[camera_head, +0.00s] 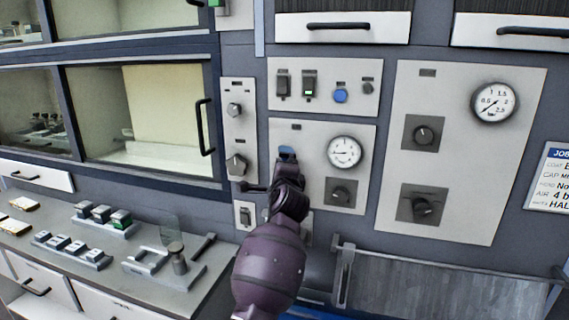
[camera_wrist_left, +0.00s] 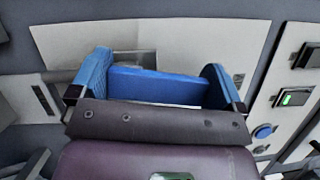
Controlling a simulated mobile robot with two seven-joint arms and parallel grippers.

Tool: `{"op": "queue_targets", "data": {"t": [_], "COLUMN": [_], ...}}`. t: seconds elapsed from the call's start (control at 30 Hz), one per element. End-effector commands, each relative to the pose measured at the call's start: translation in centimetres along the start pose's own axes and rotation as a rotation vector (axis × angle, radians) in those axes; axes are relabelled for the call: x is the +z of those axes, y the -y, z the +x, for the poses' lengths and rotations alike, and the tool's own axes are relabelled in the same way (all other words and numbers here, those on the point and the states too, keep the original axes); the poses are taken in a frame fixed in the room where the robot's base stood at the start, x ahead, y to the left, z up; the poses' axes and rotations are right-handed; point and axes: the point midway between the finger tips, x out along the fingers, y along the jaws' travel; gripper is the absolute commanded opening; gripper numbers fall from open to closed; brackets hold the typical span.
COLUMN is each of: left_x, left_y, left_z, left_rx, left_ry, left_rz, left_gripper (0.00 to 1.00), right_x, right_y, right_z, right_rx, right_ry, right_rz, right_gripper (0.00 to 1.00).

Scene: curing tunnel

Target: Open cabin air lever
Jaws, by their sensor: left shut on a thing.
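My left gripper (camera_head: 287,156) reaches up from below to a light grey panel (camera_head: 361,190) in the head view. In the left wrist view its two blue fingers (camera_wrist_left: 157,72) stand on either side of a wide blue handle (camera_wrist_left: 155,87), which I take to be the cabin air lever. The gripper is shut on this handle. In the head view the gripper and wrist hide most of the lever, and its exact angle cannot be told. My right gripper is in neither view.
A round gauge (camera_head: 344,152) and a black knob (camera_head: 341,193) sit just right of my gripper. A narrow panel with knobs (camera_head: 236,111) is at its left. Switches and a blue button (camera_head: 340,96) are above. A workbench (camera_head: 205,278) with small trays stands lower left.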

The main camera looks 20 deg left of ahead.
Motion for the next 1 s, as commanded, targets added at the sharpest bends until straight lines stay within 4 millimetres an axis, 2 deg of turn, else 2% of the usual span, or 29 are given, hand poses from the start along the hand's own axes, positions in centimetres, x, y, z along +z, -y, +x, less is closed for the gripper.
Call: {"op": "queue_targets", "data": {"t": [0.33, 0.93, 0.97, 1.0], "left_x": [0.3, 0.3, 0.3, 0.3], "left_y": [-0.2, -0.4, -0.4, -0.4], "left_z": [0.1, 0.1, 0.1, 0.1], "left_rx": [0.065, 0.081, 0.081, 0.081], "left_ry": [-0.002, -0.002, -0.002, -0.002], "left_rz": [-0.154, -0.191, -0.191, -0.191], "left_gripper": [0.52, 0.52, 0.98, 1.00], "right_x": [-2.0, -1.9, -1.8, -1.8], "right_y": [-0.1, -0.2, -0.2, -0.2], "right_z": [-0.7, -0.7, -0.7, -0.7], "right_rx": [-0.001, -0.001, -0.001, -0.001], "right_ry": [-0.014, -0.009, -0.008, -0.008], "right_rz": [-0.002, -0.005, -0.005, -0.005], "right_gripper": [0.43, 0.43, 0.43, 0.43]}}
